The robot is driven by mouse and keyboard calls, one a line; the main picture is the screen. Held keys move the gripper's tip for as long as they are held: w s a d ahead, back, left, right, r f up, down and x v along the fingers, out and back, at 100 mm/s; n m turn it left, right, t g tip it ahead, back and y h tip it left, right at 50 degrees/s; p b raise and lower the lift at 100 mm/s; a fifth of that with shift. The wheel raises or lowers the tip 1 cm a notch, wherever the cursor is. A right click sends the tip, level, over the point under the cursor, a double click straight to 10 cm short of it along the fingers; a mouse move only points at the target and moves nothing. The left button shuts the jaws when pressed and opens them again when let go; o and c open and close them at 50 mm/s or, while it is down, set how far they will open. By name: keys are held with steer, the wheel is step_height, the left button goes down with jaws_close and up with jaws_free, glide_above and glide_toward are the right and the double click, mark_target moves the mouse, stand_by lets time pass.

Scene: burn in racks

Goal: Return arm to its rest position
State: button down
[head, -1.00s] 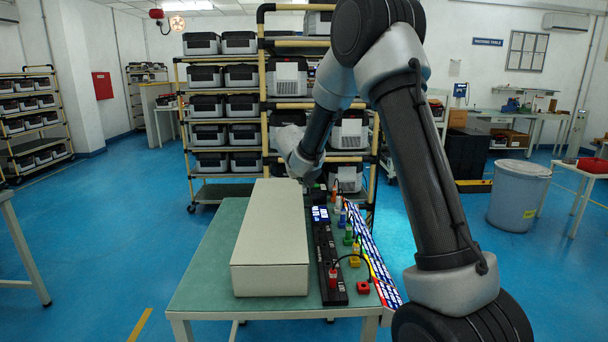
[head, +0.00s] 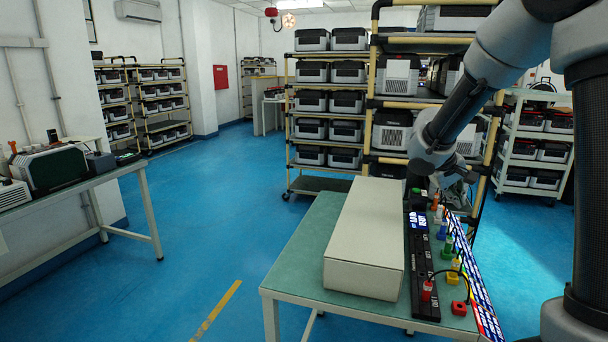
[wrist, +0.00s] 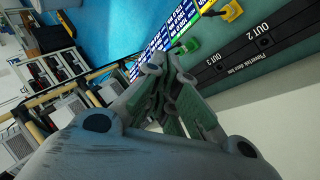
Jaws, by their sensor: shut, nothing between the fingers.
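My arm reaches from the upper right of the head view, bent downward over the green-topped table (head: 310,262). My gripper (wrist: 175,75) shows in the wrist view with its fingers closed together and nothing between them. In the head view the gripper end is mostly hidden behind the wrist, near the far end of the table. Below it in the wrist view are the black power strip (wrist: 262,45) marked OUT 2 and OUT 3, and a green plug (wrist: 190,45). The gripper appears apart from them.
A long beige box (head: 365,250) lies on the table left of the power strip (head: 424,270). A loaded rack (head: 330,110) stands behind. Blue floor (head: 220,210) is open on the left.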

steer(key=s+a+r+y, duration=0.1)
steer(key=s+r+y, duration=0.1)
steer(key=s, duration=0.8)
steer(key=s+a+r+m+y, duration=0.1)
steer(key=s+a+r+y, duration=0.1)
steer(key=s, duration=0.8)
steer(key=s+a+r+t+y, duration=0.1)
steer(key=s+r, duration=0.3)
steer(key=s, duration=0.6)
steer(key=shift+s+a+m+y, duration=0.3)
steer(key=shift+a+y, duration=0.05)
steer(key=shift+y, duration=0.35)
